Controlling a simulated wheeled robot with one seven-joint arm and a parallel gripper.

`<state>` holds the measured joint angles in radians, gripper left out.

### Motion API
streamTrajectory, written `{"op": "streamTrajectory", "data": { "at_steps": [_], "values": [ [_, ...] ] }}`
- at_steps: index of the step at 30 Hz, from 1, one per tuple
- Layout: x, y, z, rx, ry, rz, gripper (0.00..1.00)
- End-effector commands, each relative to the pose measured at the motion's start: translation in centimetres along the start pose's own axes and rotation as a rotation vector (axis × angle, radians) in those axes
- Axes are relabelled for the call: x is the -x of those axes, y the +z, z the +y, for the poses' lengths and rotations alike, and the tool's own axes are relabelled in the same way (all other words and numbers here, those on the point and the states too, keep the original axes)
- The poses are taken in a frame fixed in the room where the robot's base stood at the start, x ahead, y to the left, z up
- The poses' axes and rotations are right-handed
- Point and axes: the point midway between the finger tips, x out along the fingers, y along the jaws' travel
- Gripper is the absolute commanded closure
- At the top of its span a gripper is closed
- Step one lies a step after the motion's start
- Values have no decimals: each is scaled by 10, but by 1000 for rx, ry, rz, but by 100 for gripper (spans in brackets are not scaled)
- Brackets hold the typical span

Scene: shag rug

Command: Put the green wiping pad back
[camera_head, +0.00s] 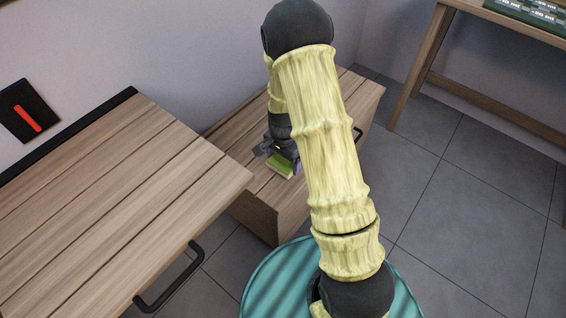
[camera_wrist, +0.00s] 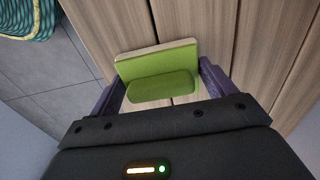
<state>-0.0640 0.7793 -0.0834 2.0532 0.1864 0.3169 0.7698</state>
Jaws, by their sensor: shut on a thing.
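The green wiping pad (camera_wrist: 158,70) is a green block with a pale layer along its far edge and a raised green grip on the near side. My gripper (camera_wrist: 160,92) is shut on it, with a purple finger at each side. In the head view the green pad (camera_head: 281,168) shows below my gripper (camera_head: 284,160), over the top of the low wooden cabinet (camera_head: 349,92). I cannot tell whether the pad touches the cabinet top. My arm hides part of the cabinet.
A taller wooden cabinet (camera_head: 110,190) with a black handle (camera_head: 170,283) stands at the left. A wooden table (camera_head: 425,50) stands at the back right, bearing a green patterned thing (camera_head: 530,12). A black panel with a red bar (camera_head: 27,118) is on the wall. Grey floor is clear at the right.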

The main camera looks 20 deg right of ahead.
Motion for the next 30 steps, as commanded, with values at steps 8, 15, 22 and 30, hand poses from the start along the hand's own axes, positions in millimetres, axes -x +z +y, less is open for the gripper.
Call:
{"op": "streamTrajectory", "data": {
  "at_steps": [8, 15, 22, 30],
  "values": [
    [-7, 0, 0, 0, -1, 1, 38],
    [-10, 0, 0, 0, -1, 0, 7],
    [-10, 0, 0, 0, -1, 0, 0],
    [12, 0, -1, 1, -2, 1, 0]
  ]
}}
